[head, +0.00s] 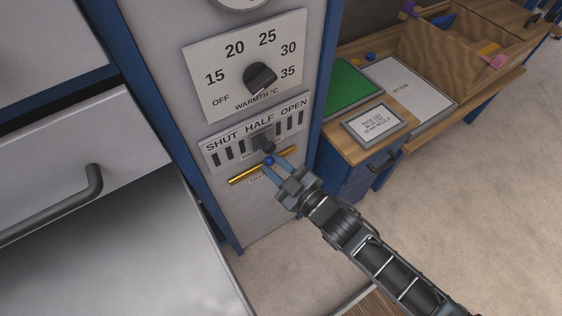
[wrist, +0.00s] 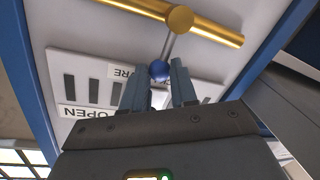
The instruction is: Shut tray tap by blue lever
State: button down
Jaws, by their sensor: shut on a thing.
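The blue lever (head: 269,160) has a round blue knob and sits on a brass pipe (head: 245,175) low on the pale panel. In the wrist view the blue knob (wrist: 159,70) ends a thin grey rod that runs to a round brass hub (wrist: 180,18) on the pipe. The rod stands across the pipe at an angle. My gripper (head: 273,166) reaches in from the lower right, its fingers at the knob. In the wrist view its fingertips (wrist: 160,78) flank the knob, shut on it. The rod's base is hidden by my gripper in the head view.
A warmth dial (head: 259,79) is higher. A grey drawer (head: 60,165) is at left. A wooden desk (head: 350,150) stands at right; floor beyond is clear.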

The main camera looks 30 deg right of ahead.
jog(key=shift+a+n, duration=0.15)
jog(key=shift+n, duration=0.35)
jog(key=c, duration=0.9)
grip_release()
jog(key=shift+s+d+r+b, duration=0.1)
jog(key=shift+s+d, duration=0.1)
jog(key=shift+s, duration=1.1)
jog(key=shift+s+d+r+b, duration=0.1)
jog(key=shift+s+d, duration=0.05)
jog(key=shift+s, duration=1.15)
jog(key=shift+s+d+r+b, duration=0.1)
jog(key=shift+s+d, duration=0.1)
jog(key=shift+s, duration=1.1)
jog(key=s+r+m, duration=0.2)
jog(key=s+r, duration=0.1)
jog(key=s, duration=0.4)
jog(key=s+d+r+m+g+h, duration=0.1)
jog(key=s+r+m, duration=0.1)
jog(key=s+r, duration=0.2)
jog(key=s+r+m+h, duration=0.1)
jog(key=s+r, duration=0.3)
jog(key=s, duration=0.5)
jog(key=shift+s+d+r+m+g, duration=0.2)
jog(key=shift+s+d+m+g, duration=0.15)
jog(key=shift+m, duration=0.25)
jog(key=s+r+m, duration=0.2)
jog(key=s+r, duration=0.2)
jog(key=r, duration=0.2)
jog(key=shift+a+h, duration=0.2)
jog(key=shift+h, duration=0.1)
